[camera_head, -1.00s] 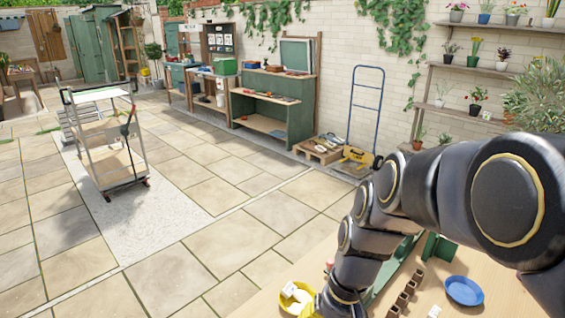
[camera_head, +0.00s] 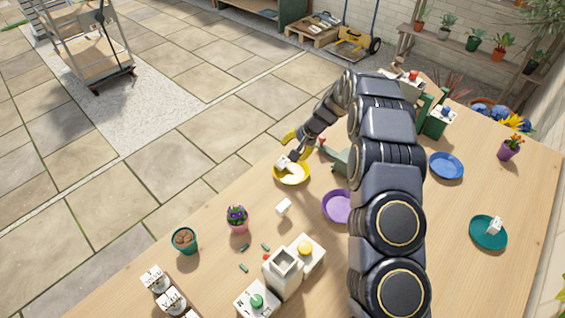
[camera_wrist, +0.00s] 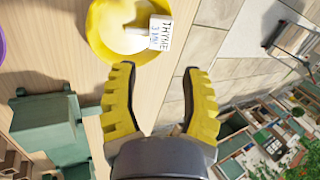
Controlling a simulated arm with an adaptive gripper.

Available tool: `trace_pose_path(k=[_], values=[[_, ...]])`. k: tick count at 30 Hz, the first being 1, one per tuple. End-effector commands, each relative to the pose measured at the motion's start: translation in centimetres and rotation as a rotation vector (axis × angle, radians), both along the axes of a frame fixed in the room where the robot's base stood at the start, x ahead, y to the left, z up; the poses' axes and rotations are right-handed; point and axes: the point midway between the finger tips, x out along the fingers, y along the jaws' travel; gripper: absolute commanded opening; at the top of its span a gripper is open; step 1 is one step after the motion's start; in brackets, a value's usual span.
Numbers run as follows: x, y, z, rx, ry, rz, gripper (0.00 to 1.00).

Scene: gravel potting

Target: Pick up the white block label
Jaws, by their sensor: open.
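A white label with the handwriting "THYME 3 MAY" (camera_wrist: 160,32) and a pale stem lies in a yellow saucer (camera_wrist: 96,22) in the wrist view, at the saucer's right rim. In the head view the white label (camera_head: 284,162) shows small at the back left of the yellow saucer (camera_head: 292,183). My gripper (camera_wrist: 158,75) is open and empty, its yellow fingers apart, with the saucer and label just beyond the fingertips. In the head view it is at the table's far edge beside the saucer, partly hidden by my arm.
A plain white block (camera_head: 284,208) lies on the table near a purple saucer (camera_head: 336,206). A teal saucer (camera_head: 489,233) holds another white block (camera_head: 494,226). Potted plants, a blue saucer (camera_head: 446,165) and a green stand (camera_wrist: 45,125) are nearby. The table's edge runs close to the yellow saucer.

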Motion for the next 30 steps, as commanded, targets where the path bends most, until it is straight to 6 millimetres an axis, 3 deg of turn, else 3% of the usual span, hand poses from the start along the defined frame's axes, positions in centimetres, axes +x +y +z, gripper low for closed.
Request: trace_pose_path(k=[11,21,30], values=[[0.8,0.9,-2.9,0.0,0.002,0.0,0.45],[2.2,2.1,-6.7,-0.001,0.003,0.001,0.45],[2.4,2.3,-6.9,0.0,0.0,0.0,0.42]])
